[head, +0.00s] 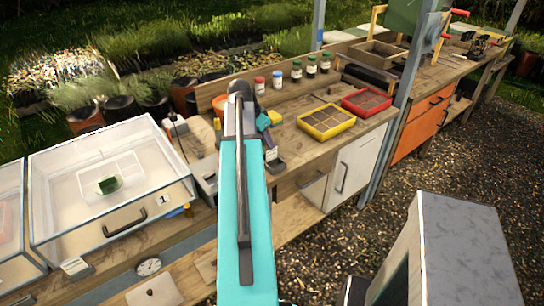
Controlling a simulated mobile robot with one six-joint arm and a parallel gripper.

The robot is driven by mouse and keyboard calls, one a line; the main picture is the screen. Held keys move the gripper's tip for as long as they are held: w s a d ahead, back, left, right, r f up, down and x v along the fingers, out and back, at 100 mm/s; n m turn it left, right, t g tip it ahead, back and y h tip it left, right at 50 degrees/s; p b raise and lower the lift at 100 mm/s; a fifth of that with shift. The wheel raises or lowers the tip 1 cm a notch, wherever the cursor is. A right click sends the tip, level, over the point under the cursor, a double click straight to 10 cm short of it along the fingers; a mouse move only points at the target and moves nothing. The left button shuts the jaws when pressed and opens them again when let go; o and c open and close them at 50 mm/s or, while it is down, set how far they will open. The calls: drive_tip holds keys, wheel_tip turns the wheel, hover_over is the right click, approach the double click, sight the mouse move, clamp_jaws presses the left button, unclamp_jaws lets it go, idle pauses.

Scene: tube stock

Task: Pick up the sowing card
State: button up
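I cannot make out for sure which thing is the sowing card. A small pale label (75,266) stands in a holder in front of the clear box at the left. Another small pale piece sits in a dark holder (275,165) at the bench's front edge, just right of my arm. Both are too small to read. My teal arm link rises through the middle of the view and hides part of the bench. I cannot make out my gripper.
A clear box (44,211) with a handle holds a green item (109,185). Yellow (326,136) and red (384,111) sectioned trays sit on the bench right of my arm. Several small jars (311,66) line the back. A round dial (148,267) is at lower left.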

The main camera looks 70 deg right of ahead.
sight(272, 157)
drive_tip(key=shift+s+d+f, duration=0.15)
drive_tip(key=shift+d+f, duration=0.05)
drive_tip(key=shift+f, duration=0.45)
drive_tip(key=shift+p+x, duration=1.3)
drive_tip(key=shift+x, duration=1.3)
drive_tip(key=shift+d, duration=0.2)
drive_tip(key=shift+r, duration=0.1)
drive_tip(key=shift+c, duration=0.5)
clamp_jaws()
